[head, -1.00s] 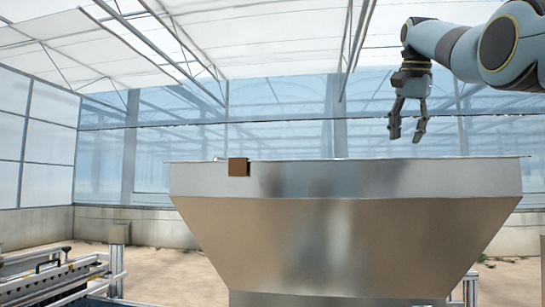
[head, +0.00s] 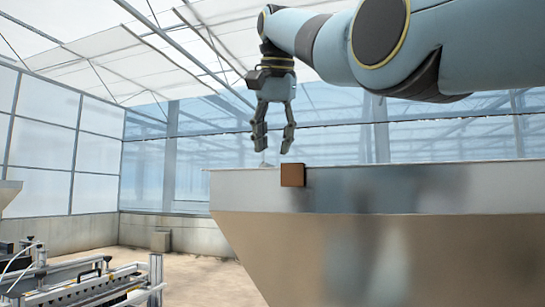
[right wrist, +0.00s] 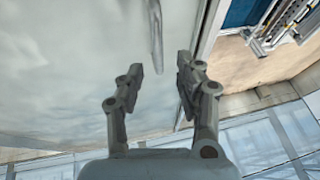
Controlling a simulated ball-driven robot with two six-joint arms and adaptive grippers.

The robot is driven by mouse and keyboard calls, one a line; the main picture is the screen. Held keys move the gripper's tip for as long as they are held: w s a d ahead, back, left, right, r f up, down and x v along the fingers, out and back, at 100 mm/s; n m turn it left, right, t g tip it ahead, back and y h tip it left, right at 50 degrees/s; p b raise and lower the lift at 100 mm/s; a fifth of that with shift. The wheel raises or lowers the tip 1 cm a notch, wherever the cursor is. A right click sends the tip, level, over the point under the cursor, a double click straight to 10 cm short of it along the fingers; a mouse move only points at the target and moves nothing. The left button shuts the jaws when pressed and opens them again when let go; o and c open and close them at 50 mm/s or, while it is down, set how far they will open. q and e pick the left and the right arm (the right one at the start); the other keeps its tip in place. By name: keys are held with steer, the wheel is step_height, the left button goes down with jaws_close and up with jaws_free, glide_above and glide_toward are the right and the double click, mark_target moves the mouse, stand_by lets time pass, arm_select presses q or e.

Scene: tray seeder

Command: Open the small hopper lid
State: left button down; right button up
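A large metal hopper (head: 400,200) fills the right of the head view, its top seen edge-on. A brown block (head: 292,175) sits at its upper rim. My right gripper (head: 272,150) points down just above the rim, left of the block; its fingers are apart and empty. In the right wrist view, the gripper (right wrist: 170,75) is over a flat pale surface (right wrist: 70,70), apparently the hopper's lid. A thin grey bar (right wrist: 156,35), perhaps a handle, stands out ahead of the fingers. A small pale tip (head: 264,164) shows below the fingers. My left gripper is out of view.
A seeder machine (head: 85,285) with rails stands low at the left. Part of another grey hopper-like shape (head: 8,192) shows at the left edge. Sandy floor (head: 195,270) lies between the machine and the large hopper.

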steer(key=x, duration=0.2)
steer(key=shift+w+f, duration=0.25)
steer(key=shift+d+f+p, duration=0.1)
steer(key=shift+f+p, duration=0.25)
steer(key=shift+f, duration=0.1)
steer(key=shift+w+f, duration=0.15)
jaws_close()
